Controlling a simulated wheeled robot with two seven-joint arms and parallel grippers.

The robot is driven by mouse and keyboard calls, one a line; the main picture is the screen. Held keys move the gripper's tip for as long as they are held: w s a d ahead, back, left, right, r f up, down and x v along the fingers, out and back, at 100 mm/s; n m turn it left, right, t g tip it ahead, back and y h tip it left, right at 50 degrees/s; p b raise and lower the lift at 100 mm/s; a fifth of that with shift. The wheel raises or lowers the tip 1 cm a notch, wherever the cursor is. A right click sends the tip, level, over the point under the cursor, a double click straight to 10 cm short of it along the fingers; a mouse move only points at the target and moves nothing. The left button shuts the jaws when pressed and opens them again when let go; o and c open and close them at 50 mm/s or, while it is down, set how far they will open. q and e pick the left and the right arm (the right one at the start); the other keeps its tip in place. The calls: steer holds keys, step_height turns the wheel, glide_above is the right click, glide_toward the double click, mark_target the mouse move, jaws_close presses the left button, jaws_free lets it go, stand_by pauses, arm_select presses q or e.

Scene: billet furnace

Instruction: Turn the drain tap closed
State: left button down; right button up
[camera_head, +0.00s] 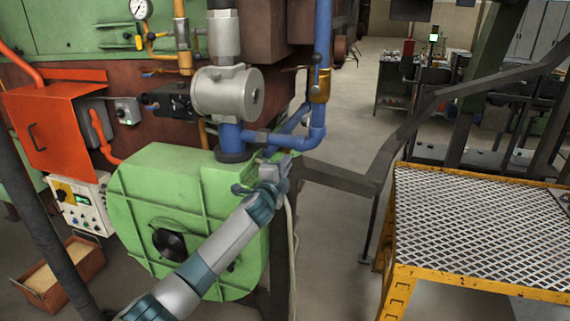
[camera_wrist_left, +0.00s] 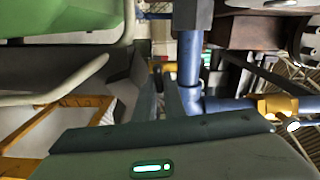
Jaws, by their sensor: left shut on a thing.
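My left gripper (camera_head: 276,162) is at the blue pipework (camera_head: 308,141), just above the right edge of the green blower housing (camera_head: 186,185). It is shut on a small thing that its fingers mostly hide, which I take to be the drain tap. In the left wrist view, the dark fingers (camera_wrist_left: 152,82) reach up close beside the blue pipe (camera_wrist_left: 189,65). The turn position of the tap cannot be made out. My right gripper is not in view.
A brass valve (camera_head: 319,86) sits on the blue pipe above the gripper. A dark bent rail (camera_head: 345,178) runs close by on the right, before a yellow-framed mesh platform (camera_head: 480,225). An orange box (camera_head: 52,130) and a control panel (camera_head: 82,202) are at left.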

arm_select(q)
steer(key=shift+f+m, duration=0.1)
steer(key=shift+m, duration=0.6)
steer(key=c, duration=1.8)
jaws_free()
steer(key=shift+c, duration=0.2)
steer(key=shift+s, duration=0.2)
steer(key=b+v, duration=0.3)
steer(key=v, duration=1.4)
